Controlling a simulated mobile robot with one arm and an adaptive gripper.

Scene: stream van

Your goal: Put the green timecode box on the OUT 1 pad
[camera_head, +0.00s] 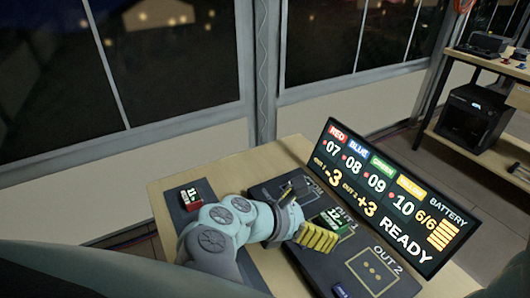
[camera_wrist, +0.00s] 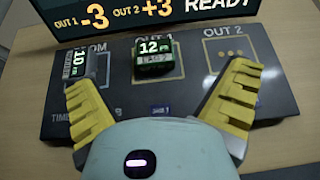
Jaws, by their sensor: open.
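The green timecode box (camera_head: 333,220) is a small dark box with a green edge and a lit display that seems to read 12. In the wrist view, the green box (camera_wrist: 153,66) sits within the outlined OUT 1 pad (camera_wrist: 179,73), a little left of its middle. Part of the pad is hidden under the box. My gripper (camera_head: 316,212) has its yellow fingers spread on either side of the box's area. In the wrist view, my gripper (camera_wrist: 160,78) is open and empty, with the box ahead between the fingers and touching neither.
Another box reading 10 (camera_wrist: 77,63) stands on the pad left of OUT 1. The OUT 2 pad (camera_head: 374,268) is empty. A red box (camera_head: 190,197) lies at the table's left. The READY display panel (camera_head: 385,195) stands behind the pads.

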